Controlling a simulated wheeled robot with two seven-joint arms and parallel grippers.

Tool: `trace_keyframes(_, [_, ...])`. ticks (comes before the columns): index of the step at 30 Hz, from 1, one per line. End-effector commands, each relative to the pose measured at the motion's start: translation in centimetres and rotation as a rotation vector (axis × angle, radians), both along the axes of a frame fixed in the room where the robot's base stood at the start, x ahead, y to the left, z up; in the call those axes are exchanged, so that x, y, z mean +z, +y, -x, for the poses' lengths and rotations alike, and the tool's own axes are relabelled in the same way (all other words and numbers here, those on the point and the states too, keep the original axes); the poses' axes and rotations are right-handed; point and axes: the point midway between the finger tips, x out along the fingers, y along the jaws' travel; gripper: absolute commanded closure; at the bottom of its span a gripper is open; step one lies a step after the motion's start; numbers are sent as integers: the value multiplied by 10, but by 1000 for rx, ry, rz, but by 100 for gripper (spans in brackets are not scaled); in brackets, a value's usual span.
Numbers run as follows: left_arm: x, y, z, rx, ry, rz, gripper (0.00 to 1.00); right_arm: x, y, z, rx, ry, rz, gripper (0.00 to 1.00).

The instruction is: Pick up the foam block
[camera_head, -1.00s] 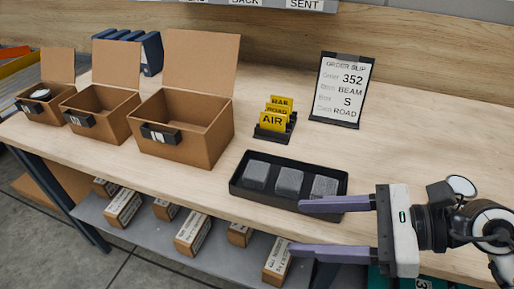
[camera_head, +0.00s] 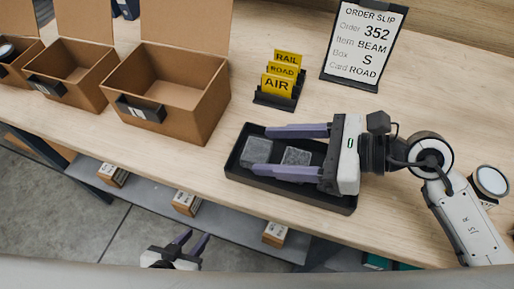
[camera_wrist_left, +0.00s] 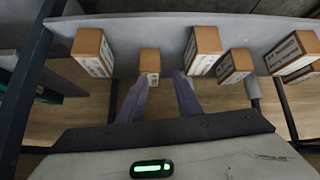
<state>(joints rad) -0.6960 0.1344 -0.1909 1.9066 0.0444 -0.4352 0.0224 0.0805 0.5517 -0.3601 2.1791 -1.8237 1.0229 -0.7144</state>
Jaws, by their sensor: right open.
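Two grey foam blocks show in the black tray (camera_head: 300,199) in the head view: the left foam block (camera_head: 256,149) and the middle foam block (camera_head: 296,157). A third block is not visible; my right gripper covers the tray's right part. My right gripper (camera_head: 261,150) is open over the tray, its purple fingers pointing left along the far and near sides of the visible blocks. Its height above them is unclear. My left gripper (camera_head: 190,241) is low in front of the table, open and empty. Its fingers also show in the left wrist view (camera_wrist_left: 160,88), facing the lower shelf.
Three open cardboard boxes (camera_head: 195,104) stand left on the table. A card holder with yellow cards (camera_head: 279,84) and an order slip stand (camera_head: 363,45) are behind the tray. The lower shelf (camera_head: 150,188) holds several small cartons (camera_wrist_left: 203,50). Free tabletop lies right of the slip.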

Motion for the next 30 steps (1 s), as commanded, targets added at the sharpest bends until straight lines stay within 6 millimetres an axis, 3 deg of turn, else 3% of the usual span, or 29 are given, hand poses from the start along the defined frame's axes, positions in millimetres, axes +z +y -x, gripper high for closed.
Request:
trace_keyframes(6, [12, 0, -6, 0, -12, 0, 69, -11, 28, -7, -1, 2, -4, 44])
trace_keyframes(15, [15, 0, -11, 0, -20, 0, 69, -15, 32, -8, 0, 0, 0, 44])
trace_keyframes(21, [14, 0, -9, 0, -19, -1, 69, -15, 32, -8, -1, 0, 0, 74])
trace_keyframes(30, [17, 0, -5, -1, -10, -1, 69, -9, 32, -8, -1, 0, 0, 75])
